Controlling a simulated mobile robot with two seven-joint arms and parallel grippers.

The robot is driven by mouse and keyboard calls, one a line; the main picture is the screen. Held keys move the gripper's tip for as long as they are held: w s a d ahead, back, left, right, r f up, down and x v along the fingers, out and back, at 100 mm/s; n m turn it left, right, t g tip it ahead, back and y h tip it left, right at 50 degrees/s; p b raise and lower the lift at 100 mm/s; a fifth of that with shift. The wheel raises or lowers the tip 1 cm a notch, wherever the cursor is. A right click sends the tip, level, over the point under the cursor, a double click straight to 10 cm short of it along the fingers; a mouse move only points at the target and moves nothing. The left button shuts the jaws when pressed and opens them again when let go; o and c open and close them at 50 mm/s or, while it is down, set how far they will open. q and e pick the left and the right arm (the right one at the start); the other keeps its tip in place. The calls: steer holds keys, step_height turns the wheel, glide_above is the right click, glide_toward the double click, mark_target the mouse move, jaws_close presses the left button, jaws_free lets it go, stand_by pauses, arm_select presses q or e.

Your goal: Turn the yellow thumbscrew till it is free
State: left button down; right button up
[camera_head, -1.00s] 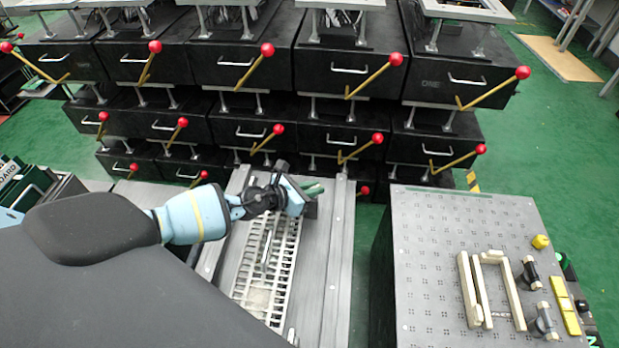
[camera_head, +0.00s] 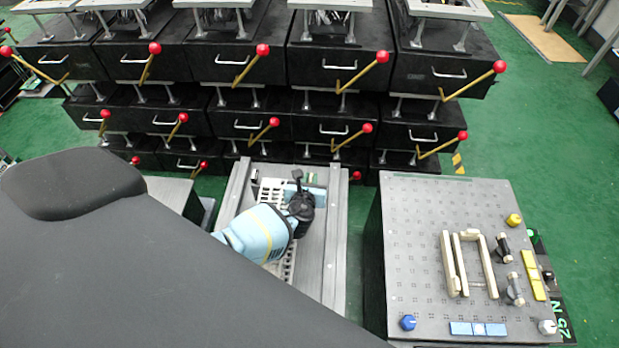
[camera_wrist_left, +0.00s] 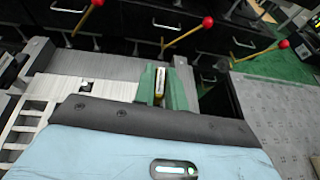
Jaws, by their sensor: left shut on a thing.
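The yellow thumbscrew (camera_head: 514,220) is a small round knob near the far right corner of the grey perforated panel (camera_head: 410,270). My left gripper (camera_head: 307,179) is well to the left of that panel, over the grey slotted rail frame. In the left wrist view its green fingers (camera_wrist_left: 163,88) are shut on a small, narrow, silvery thing with a yellowish edge (camera_wrist_left: 160,82). I cannot tell what that thing is. The left gripper is far from the thumbscrew and does not touch it. The thumbscrew is not visible in the wrist view. My right gripper is not in view.
The panel also carries a blue knob (camera_head: 407,322), a white knob (camera_head: 547,327), cream handles (camera_head: 449,263), dark cylinders (camera_head: 503,248) and yellow blocks (camera_head: 534,275). Black boxes with red-balled levers (camera_head: 367,128) line the back. A gap separates the frame (camera_head: 333,240) from the panel.

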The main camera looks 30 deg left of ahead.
arm_select(q)
steer(key=shift+d+n+y, duration=0.1)
steer(key=shift+n+y, duration=0.3)
steer(key=shift+n, duration=0.1)
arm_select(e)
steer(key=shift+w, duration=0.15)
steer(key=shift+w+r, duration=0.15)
arm_select(q)
steer(key=c, duration=1.4)
jaws_free()
steer(key=shift+c, duration=0.2)
